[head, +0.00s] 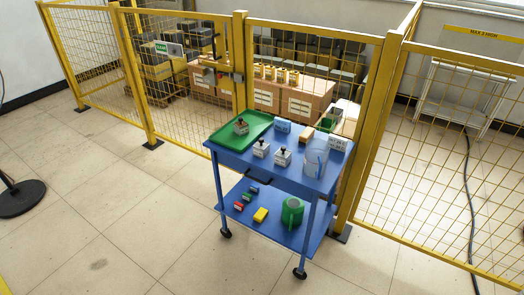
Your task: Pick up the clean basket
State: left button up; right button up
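No thing in the head view can be surely told as the clean basket. A blue two-shelf cart (228,158) stands by the yellow fence. On its top, a green tray (259,119) holds a small grey block with a dark red knob (241,127). Two pale knobbed blocks (261,148) (283,156) stand in front of the tray. A clear bluish container (316,157) stands near the right end. A green open-topped container (292,210) stands on the lower shelf. Neither of my grippers is in view.
Yellow mesh fence panels (305,33) run behind the cart, with brown boxes (300,103) beyond. A fence post stands close to the cart's right side. A round black stand base (20,198) is at far left. The tiled floor (130,200) left of the cart is clear.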

aim_at(261, 148)
jog(key=i+l+u, duration=0.1)
jog(key=i+l, duration=0.2)
jog(key=i+l+u, duration=0.1)
jog(key=i+l, duration=0.15)
jog(key=i+l+u, duration=0.1)
jog(key=i+l, duration=0.15)
jog(key=l, duration=0.2)
jog(key=i+l+u, duration=0.1)
jog(key=i+l, duration=0.15)
jog(key=l, duration=0.15)
jog(key=i+l+u, duration=0.1)
jog(key=l, duration=0.3)
jog(key=i, duration=0.15)
